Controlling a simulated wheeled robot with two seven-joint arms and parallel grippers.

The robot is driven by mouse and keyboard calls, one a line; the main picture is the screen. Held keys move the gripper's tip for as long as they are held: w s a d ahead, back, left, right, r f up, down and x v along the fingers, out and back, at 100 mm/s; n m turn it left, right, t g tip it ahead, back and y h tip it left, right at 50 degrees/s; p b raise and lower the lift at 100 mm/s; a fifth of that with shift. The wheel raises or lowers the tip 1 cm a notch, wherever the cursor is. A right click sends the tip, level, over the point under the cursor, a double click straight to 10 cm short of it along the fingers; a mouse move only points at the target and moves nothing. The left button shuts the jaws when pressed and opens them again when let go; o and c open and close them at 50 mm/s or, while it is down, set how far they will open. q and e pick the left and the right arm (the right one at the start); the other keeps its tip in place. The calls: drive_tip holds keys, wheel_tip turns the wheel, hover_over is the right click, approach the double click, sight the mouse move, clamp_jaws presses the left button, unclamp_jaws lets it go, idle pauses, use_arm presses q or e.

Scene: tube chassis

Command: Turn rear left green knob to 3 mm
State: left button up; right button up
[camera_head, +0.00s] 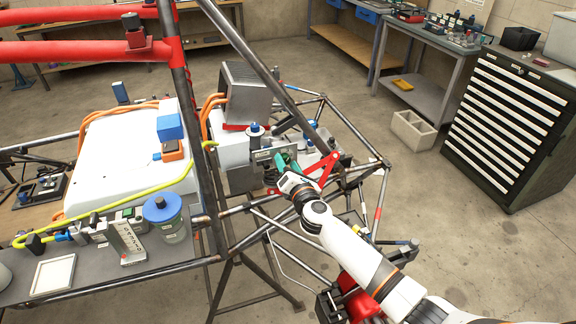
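My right arm (355,260) reaches in from the lower right, and its gripper (280,178) is at the rear part of the tube chassis, among small parts beside a grey bracket. A small green piece (283,161) shows right at the gripper's end; it may be the green knob, but it is too small to be sure. The knob's scale and its setting cannot be read. The fingers are partly hidden, so I cannot tell whether they are open or shut. My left gripper is not in view.
Dark chassis tubes (195,130) and red tubes (80,50) cross the left side. A red bracket (322,172) is close to the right gripper. A finned grey box (245,95) stands behind it. A blue-lidded jar (165,215) is at left. Open floor lies to the right.

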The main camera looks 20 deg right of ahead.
drive_tip(key=s+b, duration=0.1)
drive_tip(key=s, duration=1.1)
drive_tip(key=shift+d, duration=0.2)
